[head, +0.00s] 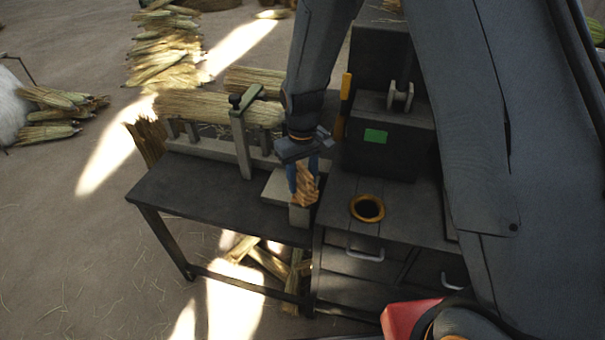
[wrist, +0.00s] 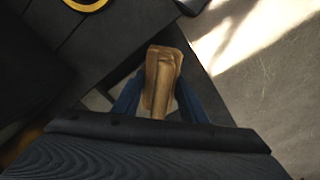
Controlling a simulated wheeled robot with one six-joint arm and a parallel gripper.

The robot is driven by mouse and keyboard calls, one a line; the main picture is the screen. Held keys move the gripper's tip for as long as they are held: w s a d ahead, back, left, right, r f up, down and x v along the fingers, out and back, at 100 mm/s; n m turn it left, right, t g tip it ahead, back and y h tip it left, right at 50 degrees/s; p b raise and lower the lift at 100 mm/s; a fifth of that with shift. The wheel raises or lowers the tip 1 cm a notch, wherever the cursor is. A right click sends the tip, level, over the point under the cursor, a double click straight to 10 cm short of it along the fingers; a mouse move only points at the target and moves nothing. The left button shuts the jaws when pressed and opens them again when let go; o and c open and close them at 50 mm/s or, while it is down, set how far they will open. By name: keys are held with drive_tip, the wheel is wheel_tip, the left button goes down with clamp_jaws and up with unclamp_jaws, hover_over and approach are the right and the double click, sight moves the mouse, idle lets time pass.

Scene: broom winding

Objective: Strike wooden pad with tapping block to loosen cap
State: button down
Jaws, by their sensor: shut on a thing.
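My gripper (head: 305,178) is shut on the tapping block (head: 307,190), a brown wooden piece. In the wrist view the block (wrist: 163,78) sits between the two blue fingers of my gripper (wrist: 157,98). The block is over the front part of the bench, above or against a pale pad (head: 278,188). A pale block face (head: 299,216) shows just below it at the bench's front edge. I cannot tell whether the tapping block touches the pad. No cap can be made out clearly.
A clamp frame (head: 243,135) holds a straw bundle (head: 200,107) at the back left of the dark bench (head: 200,200). The bench's left front is clear.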

sight(302, 167)
drive_tip(key=shift+r+p, duration=1.8)
drive_tip(key=shift+r, duration=0.8)
drive_tip(key=shift+r+p, duration=1.45)
drive_tip(key=shift+r, duration=0.6)
drive_tip(key=shift+s+f, duration=0.1)
